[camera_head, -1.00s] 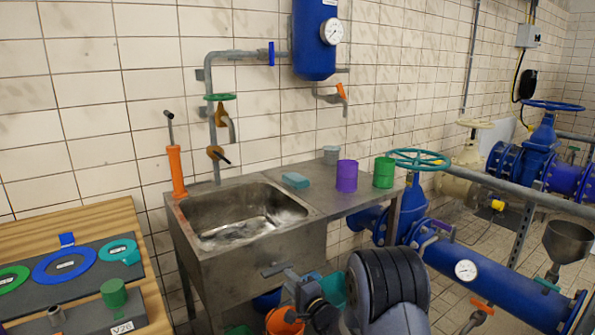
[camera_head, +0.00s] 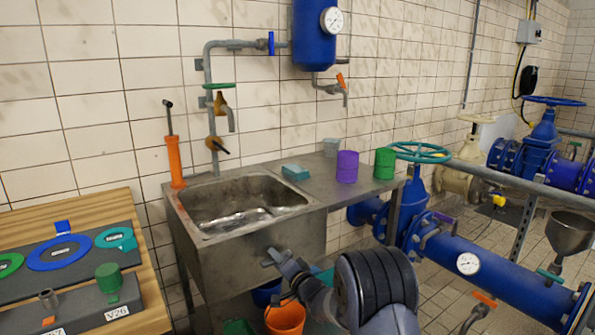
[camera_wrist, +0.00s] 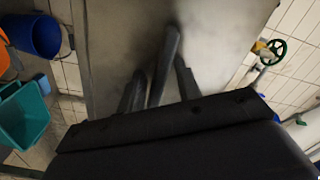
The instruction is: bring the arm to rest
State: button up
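My arm rises from the bottom of the head view, its dark rounded link in front of the sink's right end. My gripper (camera_head: 272,258) is low in front of the sink's grey front panel (camera_head: 235,262), below the rim. In the wrist view, dark finger shapes (camera_wrist: 160,85) stand against a plain grey surface (camera_wrist: 205,45). Shadow and dark parts there hide whether the fingers are apart or together. I see no object clearly held. Whether the gripper touches the panel cannot be told.
An orange bucket (camera_head: 286,318) and a blue bucket (camera_head: 267,293) stand below the gripper. Blue pipework (camera_head: 510,280) runs at the right. A wooden table (camera_head: 150,290) is at the left. Purple (camera_head: 347,167) and green (camera_head: 384,164) cups stand on the sink's counter (camera_head: 320,180).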

jog(key=shift+n+b, duration=0.6)
jog(key=shift+n, duration=0.4)
jog(key=shift+r, duration=0.1)
jog(key=shift+d, duration=0.1)
